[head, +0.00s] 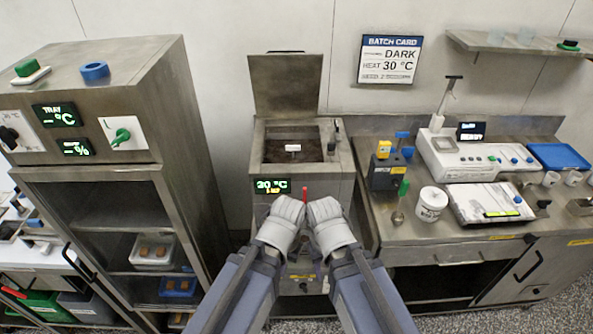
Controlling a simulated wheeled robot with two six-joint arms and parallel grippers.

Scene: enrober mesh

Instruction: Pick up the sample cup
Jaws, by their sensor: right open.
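My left gripper (287,208) and my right gripper (325,210) are side by side in front of the steel tempering machine (258,150). Both look empty and away from any cup; the right one is open, and the left one's fingers are too unclear to read. No cup is labelled as the sample cup. Small pale cups (551,179) stand at the right of the counter, one more beside them (573,177). A small metal cup-like thing (398,217) sits nearer, left of a white tub (431,204). Clear cups (525,36) stand on the wall shelf.
The steel counter (450,240) at the right holds a white instrument (455,155), a flat device (490,203) and a blue tray (558,157). The machine's lid (285,85) is raised.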

